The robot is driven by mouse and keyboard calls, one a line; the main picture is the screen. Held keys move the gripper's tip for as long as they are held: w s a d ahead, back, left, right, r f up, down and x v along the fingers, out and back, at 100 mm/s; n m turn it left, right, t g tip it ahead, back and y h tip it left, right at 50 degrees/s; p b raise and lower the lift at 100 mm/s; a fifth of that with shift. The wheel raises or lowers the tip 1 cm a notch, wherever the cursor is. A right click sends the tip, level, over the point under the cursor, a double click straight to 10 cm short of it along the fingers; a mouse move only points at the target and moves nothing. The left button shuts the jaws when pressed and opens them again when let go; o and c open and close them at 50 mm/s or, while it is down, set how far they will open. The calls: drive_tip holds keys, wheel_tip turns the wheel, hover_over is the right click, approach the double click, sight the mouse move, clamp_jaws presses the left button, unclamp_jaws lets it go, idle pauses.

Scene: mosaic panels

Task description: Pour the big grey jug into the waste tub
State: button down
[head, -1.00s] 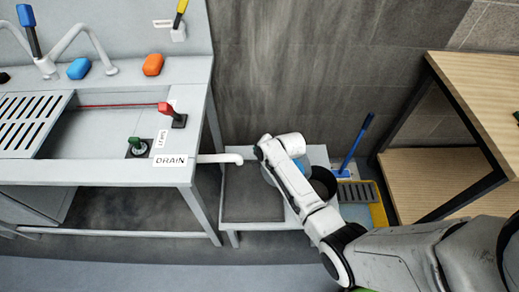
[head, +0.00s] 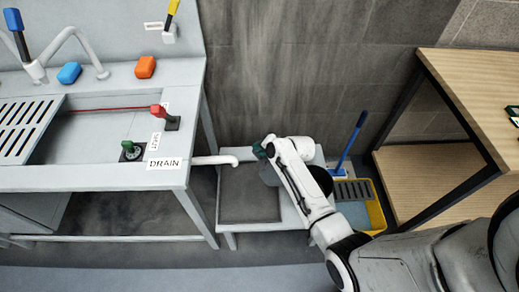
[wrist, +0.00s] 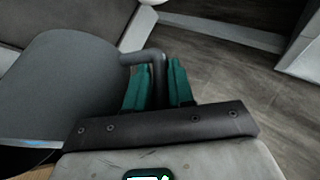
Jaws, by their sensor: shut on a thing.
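The big grey jug (wrist: 70,85) fills the left of the wrist view, with its handle (wrist: 155,58) towards my gripper. My gripper (wrist: 160,85) has its green fingers shut on the handle. A thin blue streak shows by the jug's lower edge in that view. In the head view my gripper (head: 262,149) is over the low grey stand, and a grey part of the jug (head: 269,173) shows beside my arm; the rest is hidden. A yellow tub (head: 377,217) with a grey grate stands right of the stand. I see no label marking it as the waste tub.
The low stand's dark pad (head: 248,195) is clear on the left. A sink bench marked DRAIN (head: 165,163) stands left, its white pipe (head: 215,160) reaching towards the stand. A blue-handled tool (head: 350,145) stands behind the tub. A wooden shelf unit (head: 430,175) is at right.

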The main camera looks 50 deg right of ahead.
drive_tip(key=shift+s+d+r, duration=0.15)
drive_tip(key=shift+r, duration=0.05)
drive_tip(key=shift+s+d+r+t+b, duration=0.1)
drive_tip(key=shift+s+r+t+b, duration=0.1)
drive_tip(key=shift+t+b, duration=0.2)
drive_tip(key=shift+s+d+r+b, duration=0.15)
drive_tip(key=shift+s+b, duration=0.2)
